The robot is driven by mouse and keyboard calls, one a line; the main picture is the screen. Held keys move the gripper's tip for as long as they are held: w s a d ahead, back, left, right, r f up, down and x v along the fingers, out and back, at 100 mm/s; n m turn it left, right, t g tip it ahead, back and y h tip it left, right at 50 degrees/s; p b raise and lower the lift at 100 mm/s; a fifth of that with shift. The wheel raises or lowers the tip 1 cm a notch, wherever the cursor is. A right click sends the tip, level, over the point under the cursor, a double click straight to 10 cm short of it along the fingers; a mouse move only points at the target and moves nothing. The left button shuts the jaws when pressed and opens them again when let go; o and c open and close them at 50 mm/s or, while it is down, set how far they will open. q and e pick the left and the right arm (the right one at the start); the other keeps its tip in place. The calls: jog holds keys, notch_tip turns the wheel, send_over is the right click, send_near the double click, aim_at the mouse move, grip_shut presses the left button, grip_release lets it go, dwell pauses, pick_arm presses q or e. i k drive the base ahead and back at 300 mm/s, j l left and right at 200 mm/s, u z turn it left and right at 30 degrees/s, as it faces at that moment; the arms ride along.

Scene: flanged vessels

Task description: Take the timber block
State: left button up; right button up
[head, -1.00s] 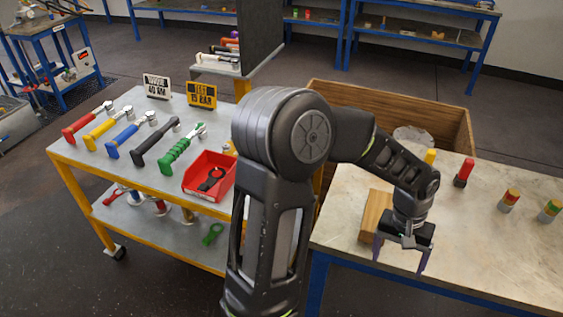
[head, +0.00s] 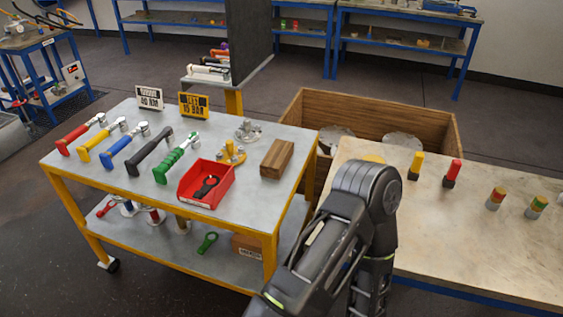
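A brown timber block (head: 277,159) lies on the grey top of the yellow-framed trolley (head: 140,190), near its right edge. Nothing touches it from above. One of my arms rises from the bottom of the head view, with its dark joint over the left end of the pale bench (head: 470,230). The arm hides that part of the bench, so I cannot tell whether a block lies behind it. Neither of my grippers is in view.
A red bin (head: 207,184) with a black tool, a row of coloured-handled tools and two signs share the trolley top. A wooden crate (head: 295,108) stands behind. Small coloured pegs (head: 453,173) stand on the bench.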

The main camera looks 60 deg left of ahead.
aim_at(273, 165)
jog(key=u, duration=2.1)
jog(key=i+l, duration=0.3)
jog(key=i, duration=0.15)
